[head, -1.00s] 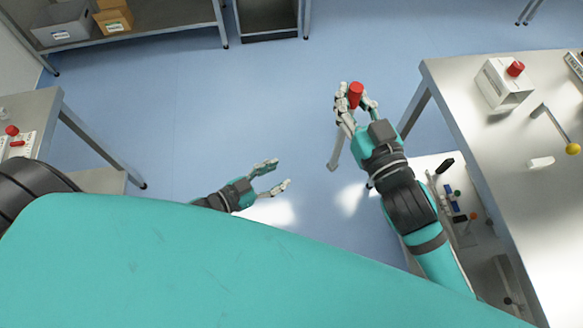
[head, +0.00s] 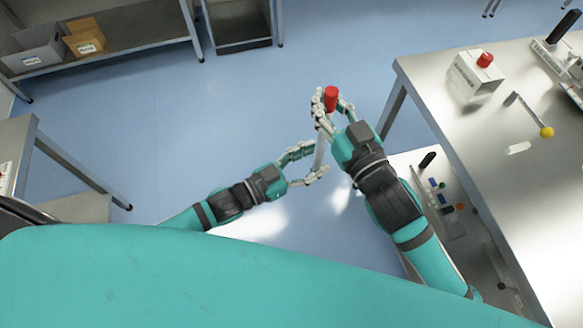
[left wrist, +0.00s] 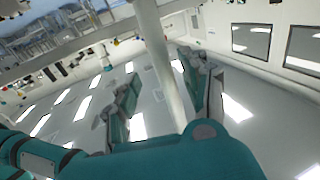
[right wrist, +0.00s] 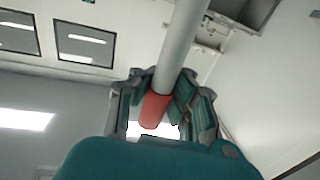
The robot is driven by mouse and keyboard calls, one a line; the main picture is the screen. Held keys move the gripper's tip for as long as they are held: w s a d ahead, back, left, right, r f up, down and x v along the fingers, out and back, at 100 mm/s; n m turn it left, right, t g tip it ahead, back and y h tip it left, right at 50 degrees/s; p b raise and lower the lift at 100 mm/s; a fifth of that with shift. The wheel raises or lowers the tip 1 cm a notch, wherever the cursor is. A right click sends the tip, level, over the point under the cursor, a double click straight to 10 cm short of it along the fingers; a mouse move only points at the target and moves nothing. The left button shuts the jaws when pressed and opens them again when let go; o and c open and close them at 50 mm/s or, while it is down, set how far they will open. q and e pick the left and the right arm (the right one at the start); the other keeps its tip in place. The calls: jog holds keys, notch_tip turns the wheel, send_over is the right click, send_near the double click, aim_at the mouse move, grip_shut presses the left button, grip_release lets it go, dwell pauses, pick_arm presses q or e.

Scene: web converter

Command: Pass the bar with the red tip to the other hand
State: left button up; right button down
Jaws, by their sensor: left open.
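The bar is a pale grey rod (head: 320,153) with a red tip (head: 331,97). My right gripper (head: 334,107) is shut on it near the red tip, which sticks up above the fingers. In the right wrist view the red tip (right wrist: 154,110) shows between the fingers and the grey rod (right wrist: 182,38) runs up out of view. My left gripper (head: 317,161) is open beside the lower part of the bar. In the left wrist view the rod (left wrist: 160,55) passes between the spread fingers; contact is not clear.
A metal table (head: 440,85) on the right carries a white box with a red button (head: 475,75) and a lever with a yellow knob (head: 546,132). Another bench (head: 15,140) stands at the left. A shelf with bins (head: 140,40) is at the back. The blue floor between is clear.

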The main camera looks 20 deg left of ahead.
pick_arm(q)
jog(key=shift+x, duration=1.45)
grip_shut()
jog(key=shift+s, duration=0.1)
pick_arm(e)
jog(key=c, duration=1.4)
grip_release()
jog(key=shift+o, duration=0.2)
jog(key=shift+s, duration=0.1)
